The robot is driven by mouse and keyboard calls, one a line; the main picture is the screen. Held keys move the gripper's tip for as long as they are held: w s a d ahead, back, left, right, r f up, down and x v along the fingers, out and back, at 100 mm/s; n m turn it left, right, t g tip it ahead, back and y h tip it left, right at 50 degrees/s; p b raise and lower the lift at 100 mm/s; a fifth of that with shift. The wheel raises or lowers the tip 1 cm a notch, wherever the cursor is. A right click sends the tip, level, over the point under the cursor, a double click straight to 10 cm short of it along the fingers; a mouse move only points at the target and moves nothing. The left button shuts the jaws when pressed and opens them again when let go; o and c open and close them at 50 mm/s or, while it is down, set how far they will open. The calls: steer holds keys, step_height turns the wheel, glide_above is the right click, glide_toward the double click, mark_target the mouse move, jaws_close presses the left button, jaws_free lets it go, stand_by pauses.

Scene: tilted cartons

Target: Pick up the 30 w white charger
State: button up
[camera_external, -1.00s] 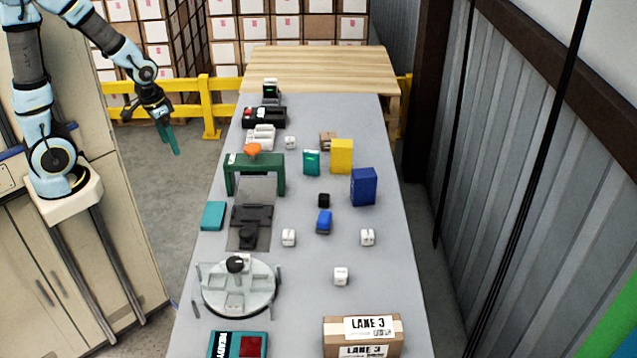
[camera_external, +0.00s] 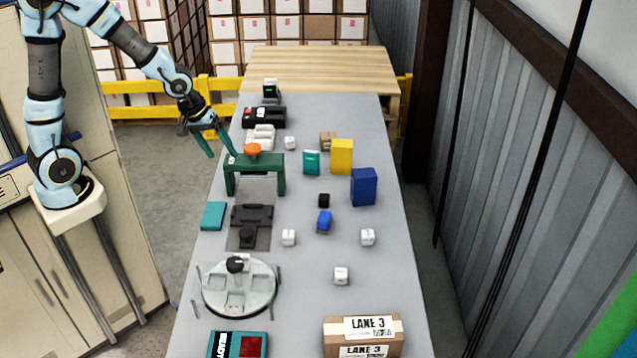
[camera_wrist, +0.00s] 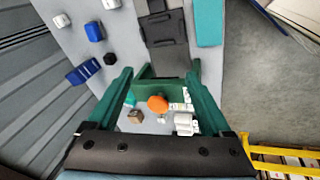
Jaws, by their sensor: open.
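Several small white cube-shaped chargers are on the grey table. In the external view one stands near the back (camera_external: 290,143), one at the centre (camera_external: 288,237), one at the right (camera_external: 367,237) and one nearer the front (camera_external: 341,275). Their markings are too small to read, so I cannot tell which is the 30 W one. Two white cubes also show at the top of the wrist view, one at the edge (camera_wrist: 111,4) and one further left (camera_wrist: 62,20). My gripper (camera_external: 221,155) is open and empty, with green fingers, above the table's left edge near the green arch.
The green arch (camera_external: 274,160) with an orange knob (camera_external: 252,149) stands beside my gripper. Yellow (camera_external: 341,156) and blue (camera_external: 363,187) boxes stand to the right.

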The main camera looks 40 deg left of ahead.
steer(key=w+d+f+n+h+b, duration=0.15)
steer(key=d+n, duration=0.25)
steer(key=d, duration=0.5)
steer(key=w+d+f+n+h+b, duration=0.1)
steer(key=d+n+h+b, duration=0.2)
steer(key=d, duration=0.5)
steer(key=d+r+n+t+h+b, duration=0.1)
steer(key=d+r+n+h, duration=0.3)
steer(key=d, duration=0.3)
steer(key=d+r+n+h, duration=0.2)
steer(key=d+r+n, duration=0.2)
steer(key=d+n, duration=0.2)
glide_toward(341, 272)
steer(key=x, duration=0.2)
steer(key=f+x, duration=0.1)
steer(key=x, duration=0.2)
steer(key=shift+w+a+p, duration=0.1)
steer(key=shift+p, duration=0.3)
steer(key=p+x, duration=0.1)
steer(key=x, duration=0.3)
steer(key=shift+p, duration=0.35)
steer(key=shift+w+d+f, duration=0.1)
steer(key=shift+d+f, duration=0.1)
steer(key=shift+d, duration=0.35)
jaws_close()
